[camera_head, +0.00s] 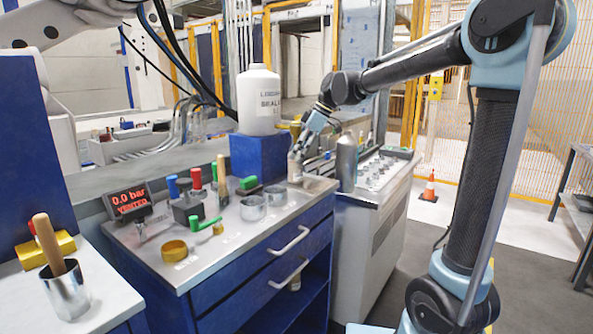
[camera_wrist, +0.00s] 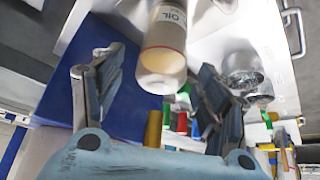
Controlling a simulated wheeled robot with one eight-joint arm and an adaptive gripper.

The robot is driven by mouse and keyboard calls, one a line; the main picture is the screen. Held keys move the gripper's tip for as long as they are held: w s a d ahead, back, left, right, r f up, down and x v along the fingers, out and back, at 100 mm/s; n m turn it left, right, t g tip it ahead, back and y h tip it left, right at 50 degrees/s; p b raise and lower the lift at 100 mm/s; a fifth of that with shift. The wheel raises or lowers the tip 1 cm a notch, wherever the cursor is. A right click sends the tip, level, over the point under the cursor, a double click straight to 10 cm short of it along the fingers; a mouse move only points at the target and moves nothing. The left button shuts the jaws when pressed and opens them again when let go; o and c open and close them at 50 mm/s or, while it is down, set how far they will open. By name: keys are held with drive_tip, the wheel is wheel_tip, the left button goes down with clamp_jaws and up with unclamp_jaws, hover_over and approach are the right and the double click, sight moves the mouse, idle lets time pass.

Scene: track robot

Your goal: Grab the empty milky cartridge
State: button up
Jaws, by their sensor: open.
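A milky, pale cylindrical cartridge (camera_wrist: 163,55) shows in the wrist view, with a tan-tinted near end and the lettering OIL on it. In the head view it is a small pale cylinder (camera_head: 295,168) standing at the far right of the blue cabinet's top. My gripper (camera_head: 300,147) is just above it, pointing down. In the wrist view the gripper (camera_wrist: 158,82) is open, with one finger on each side of the cartridge and visible gaps. I cannot tell whether the cartridge is empty.
The large white sealant bottle (camera_head: 259,100) stands on a blue block (camera_head: 258,160) left of the gripper. A grey bottle (camera_head: 346,163) stands close on the right. Metal cups (camera_head: 253,208) and coloured-handled items (camera_head: 206,225) occupy the cabinet top (camera_head: 225,250).

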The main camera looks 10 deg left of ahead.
clamp_jaws()
drive_tip(key=shift+r, duration=0.1)
